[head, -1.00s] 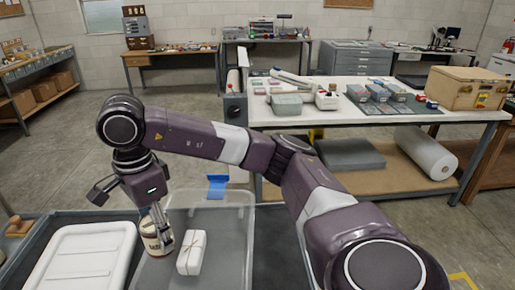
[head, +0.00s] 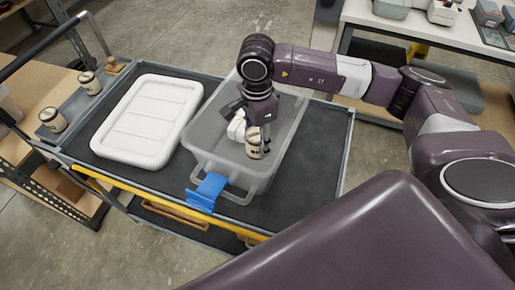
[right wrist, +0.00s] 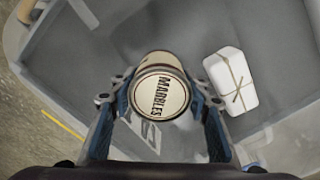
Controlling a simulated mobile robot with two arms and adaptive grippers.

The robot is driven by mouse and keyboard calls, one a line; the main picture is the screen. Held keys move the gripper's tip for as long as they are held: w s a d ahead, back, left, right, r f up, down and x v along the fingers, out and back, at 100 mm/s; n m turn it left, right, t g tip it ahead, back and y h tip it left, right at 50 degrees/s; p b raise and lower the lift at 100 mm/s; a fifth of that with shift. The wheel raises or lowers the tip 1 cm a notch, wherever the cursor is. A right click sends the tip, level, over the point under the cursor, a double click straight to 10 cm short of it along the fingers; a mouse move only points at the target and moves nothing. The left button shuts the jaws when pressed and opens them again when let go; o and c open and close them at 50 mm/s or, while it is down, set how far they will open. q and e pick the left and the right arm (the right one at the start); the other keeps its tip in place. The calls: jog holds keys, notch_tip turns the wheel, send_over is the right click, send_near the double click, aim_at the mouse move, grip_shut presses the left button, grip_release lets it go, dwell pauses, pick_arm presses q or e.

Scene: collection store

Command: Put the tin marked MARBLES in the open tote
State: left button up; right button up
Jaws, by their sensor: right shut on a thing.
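The tin marked MARBLES (right wrist: 160,92) is a cream tin with a dark band, its lettered lid facing the right wrist camera. My right gripper (right wrist: 160,100) is shut on it, one finger on each side. In the head view the tin (head: 254,147) hangs below my right gripper (head: 257,130), within the outline of the open tote (head: 205,135). I cannot tell whether it touches the tote's floor. The tote is clear plastic with a blue tag (head: 206,190) on its near end. My left gripper is not in view.
A white string-tied parcel (right wrist: 231,81) lies in the tote beside the tin. Two similar tins (head: 53,120) (head: 90,83) stand on a grey tray at the left.

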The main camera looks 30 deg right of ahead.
aim_at(257, 152)
notch_tip(257, 152, down, 3)
jog(key=shift+r, duration=0.2)
notch_tip(257, 152, down, 3)
jog(key=shift+f+p, duration=0.15)
jog(key=shift+p, duration=0.45)
jog(key=shift+f, duration=0.2)
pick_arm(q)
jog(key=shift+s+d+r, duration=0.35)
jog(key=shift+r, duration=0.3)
pick_arm(e)
jog(key=shift+f+b, duration=0.2)
jog(key=shift+b, duration=0.1)
jog(key=o, duration=1.4)
jog(key=shift+r, duration=0.1)
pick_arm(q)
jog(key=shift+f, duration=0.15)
pick_arm(e)
jog(key=shift+o, duration=0.2)
jog(key=shift+r, duration=0.1)
